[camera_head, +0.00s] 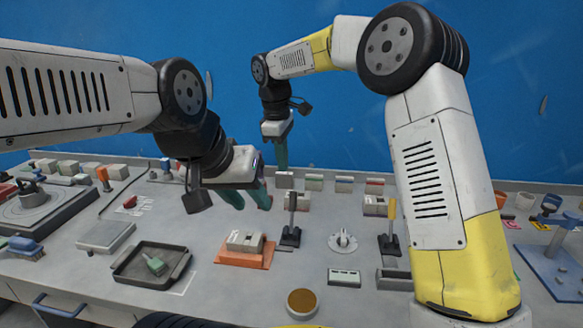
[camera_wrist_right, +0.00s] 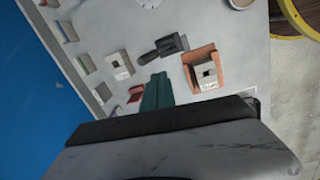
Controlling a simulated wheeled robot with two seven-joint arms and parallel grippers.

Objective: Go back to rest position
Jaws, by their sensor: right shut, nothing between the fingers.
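My right gripper (camera_head: 282,154) hangs fingers-down near the back of the bench in the head view. Its green fingers are together and empty; they also show in the right wrist view (camera_wrist_right: 157,92). My left gripper (camera_head: 247,197) is lower in the head view, above the bench. Its two green fingers stand apart with nothing seen between them. The orange base (camera_head: 231,259) with a pale block (camera_head: 244,241) lies in front of the left gripper; this base also shows in the right wrist view (camera_wrist_right: 191,58). Neither gripper is seen touching any object.
A dark tray (camera_head: 125,277) holds a green brush (camera_head: 154,264). Small blocks (camera_head: 344,183) line the back edge.

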